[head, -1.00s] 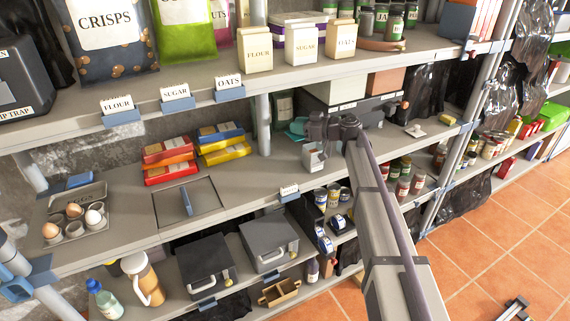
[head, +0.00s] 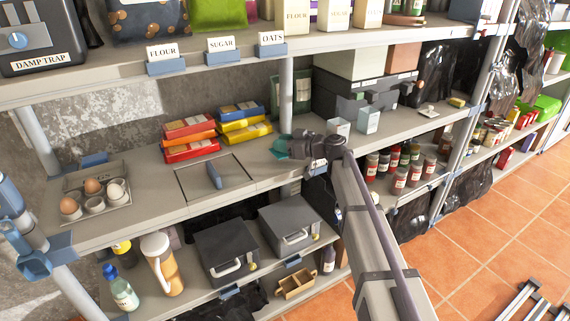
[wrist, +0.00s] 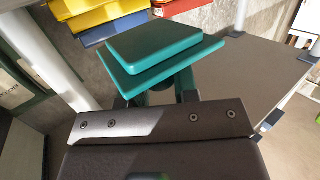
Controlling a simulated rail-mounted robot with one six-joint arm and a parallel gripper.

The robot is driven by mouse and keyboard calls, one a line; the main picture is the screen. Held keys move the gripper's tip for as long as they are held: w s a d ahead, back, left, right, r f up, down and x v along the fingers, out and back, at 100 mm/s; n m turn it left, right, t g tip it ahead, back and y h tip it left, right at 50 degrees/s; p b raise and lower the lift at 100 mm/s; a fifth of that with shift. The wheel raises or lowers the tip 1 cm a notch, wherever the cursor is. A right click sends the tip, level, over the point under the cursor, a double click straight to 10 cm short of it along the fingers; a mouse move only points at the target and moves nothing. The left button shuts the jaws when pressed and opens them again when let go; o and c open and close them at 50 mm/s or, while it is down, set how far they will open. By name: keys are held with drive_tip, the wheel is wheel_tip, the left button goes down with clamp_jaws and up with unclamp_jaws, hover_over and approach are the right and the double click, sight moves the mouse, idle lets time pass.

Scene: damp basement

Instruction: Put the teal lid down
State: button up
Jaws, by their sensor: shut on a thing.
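The teal lid (head: 283,147) is at my gripper's left side in the head view. In the wrist view the teal lid (wrist: 158,45) is a square, stepped slab just beyond the fingers. My gripper (head: 296,147) is shut on it; the fingertips are partly hidden behind the wrist housing. The lid is over the middle shelf (head: 240,150); I cannot tell whether it touches the shelf.
Two small open pale canisters (head: 368,120) (head: 339,127) stand right of my gripper. Red, orange and yellow boxes (head: 216,130) are stacked to the left.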

wheel_tip(320, 180, down, 4)
drive_tip(key=b, duration=0.3)
drive_tip(key=shift+b, duration=0.4)
drive_tip(key=shift+s+r, duration=0.1)
drive_tip(key=shift+r, duration=0.2)
drive_tip(key=shift+f, duration=0.3)
drive_tip(key=o, duration=0.9)
drive_tip(key=shift+r, duration=0.1)
